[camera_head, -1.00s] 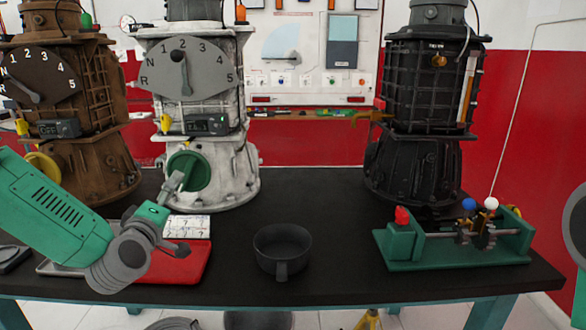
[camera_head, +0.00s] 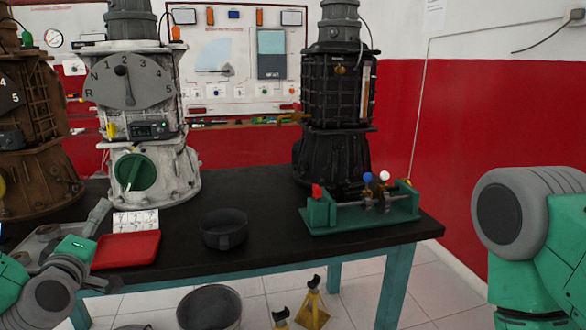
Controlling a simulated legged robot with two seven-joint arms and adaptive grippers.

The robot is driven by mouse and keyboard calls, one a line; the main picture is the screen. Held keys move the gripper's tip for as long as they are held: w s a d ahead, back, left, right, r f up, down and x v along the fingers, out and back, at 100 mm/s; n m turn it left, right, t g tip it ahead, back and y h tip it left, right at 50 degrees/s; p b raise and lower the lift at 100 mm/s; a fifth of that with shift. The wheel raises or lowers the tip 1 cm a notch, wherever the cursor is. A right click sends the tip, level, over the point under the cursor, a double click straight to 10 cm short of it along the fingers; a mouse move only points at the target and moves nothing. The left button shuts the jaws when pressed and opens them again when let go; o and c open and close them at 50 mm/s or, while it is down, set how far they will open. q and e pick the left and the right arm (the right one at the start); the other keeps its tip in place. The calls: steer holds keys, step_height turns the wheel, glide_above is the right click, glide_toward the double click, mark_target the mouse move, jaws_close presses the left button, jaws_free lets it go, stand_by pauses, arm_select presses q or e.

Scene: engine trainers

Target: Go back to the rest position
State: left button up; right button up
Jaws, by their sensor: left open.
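My left gripper (camera_head: 103,243) is at the lower left in the head view. It is open, with one grey finger pointing up and nothing seen between the fingers. It appears in front of the table's left part, beside the red tray (camera_head: 126,250). It is apart from the green knob (camera_head: 134,172) on the white engine trainer (camera_head: 150,125). My right arm (camera_head: 540,240) shows large at the right edge, and its gripper is out of view.
The black table (camera_head: 270,245) bears a dark pot (camera_head: 224,229), a green fixture (camera_head: 360,213) and a black trainer (camera_head: 335,110). A brown trainer (camera_head: 35,130) is at the left. A bucket (camera_head: 209,307) and yellow stands (camera_head: 313,304) are on the floor. The floor right of the table is clear.

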arm_select(q)
steer(key=s+d+f+m+g+h, duration=0.2)
steer(key=s+d+f+m+g, duration=0.15)
steer(key=f, duration=0.35)
steer(key=s+d+f+m+g+h+p, duration=0.1)
steer(key=s+d+f+m+g, duration=0.15)
steer(key=s+d+f, duration=0.4)
steer(key=s+d+f+m+g+h, duration=0.2)
steer(key=s+f+m, duration=0.1)
steer(key=f, duration=0.5)
steer(key=s+f+m+g, duration=0.3)
steer(key=s+f+g, duration=0.1)
steer(key=s, duration=0.8)
steer(key=s+f+m+g+y, duration=0.1)
steer(key=s+f+m+g, duration=0.2)
steer(key=s, duration=0.8)
step_height(320, 180, down, 3)
steer(key=shift+s+r+g+p, duration=0.2)
steer(key=shift+s+g+p, duration=0.2)
steer(key=shift+g, duration=0.4)
arm_select(e)
steer(key=shift+w+d+r, duration=0.15)
steer(key=shift+w+r, duration=0.1)
steer(key=shift+r, duration=0.6)
arm_select(q)
steer(key=shift+w+d, duration=0.1)
steer(key=shift+w, duration=0.1)
